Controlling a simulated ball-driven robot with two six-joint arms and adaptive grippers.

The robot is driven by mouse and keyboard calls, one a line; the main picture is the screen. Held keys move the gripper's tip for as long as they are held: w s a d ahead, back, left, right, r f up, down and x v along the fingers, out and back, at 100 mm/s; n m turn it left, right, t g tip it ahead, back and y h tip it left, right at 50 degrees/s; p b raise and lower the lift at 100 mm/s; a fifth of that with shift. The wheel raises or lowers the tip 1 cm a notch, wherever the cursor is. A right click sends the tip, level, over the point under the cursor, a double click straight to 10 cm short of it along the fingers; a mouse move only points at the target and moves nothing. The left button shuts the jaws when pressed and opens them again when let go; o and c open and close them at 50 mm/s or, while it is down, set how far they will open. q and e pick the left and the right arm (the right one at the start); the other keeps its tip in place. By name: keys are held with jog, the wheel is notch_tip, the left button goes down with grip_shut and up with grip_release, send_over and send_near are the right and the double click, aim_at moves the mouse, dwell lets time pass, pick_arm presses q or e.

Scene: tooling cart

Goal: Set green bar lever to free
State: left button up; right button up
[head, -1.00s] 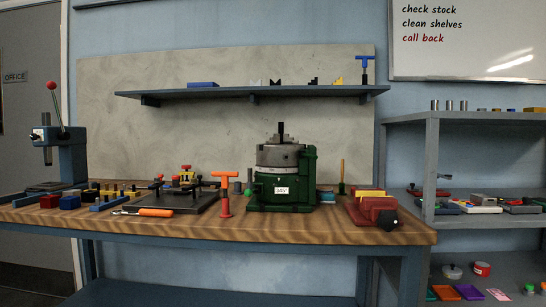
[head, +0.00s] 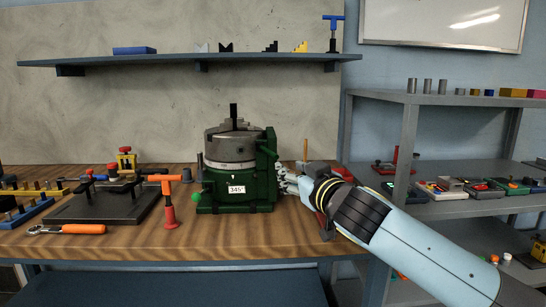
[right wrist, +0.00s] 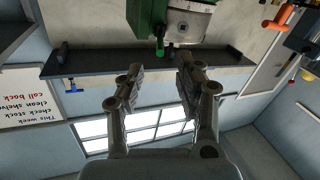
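The green rotary table (head: 237,203) stands on the wooden bench with a grey chuck (head: 232,145) on top and a white label reading 345°. A bright green knob (head: 197,197) sits low on the left side. My right gripper (head: 283,182) is close beside the table's right side, below the bar. In the right wrist view, this gripper (right wrist: 155,80) is open and empty, with the green body (right wrist: 146,18) beyond its fingertips. My left gripper is out of view.
An orange-handled red T-tool (head: 168,203) stands left of the rotary table. A black fixture plate (head: 104,206) and an orange-handled wrench (head: 70,229) lie further left. The bench front before the rotary table is clear.

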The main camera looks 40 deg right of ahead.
aim_at(273, 156)
jog(key=x, duration=0.3)
jog(key=p+x, duration=0.1)
jog(key=x, duration=0.2)
jog(key=r+x, duration=0.1)
jog(key=x, duration=0.2)
jog(key=shift+w+p, duration=0.3)
jog(key=shift+p, duration=0.05)
jog(key=shift+w+f, duration=0.1)
jog(key=shift+w, duration=0.45)
grip_shut()
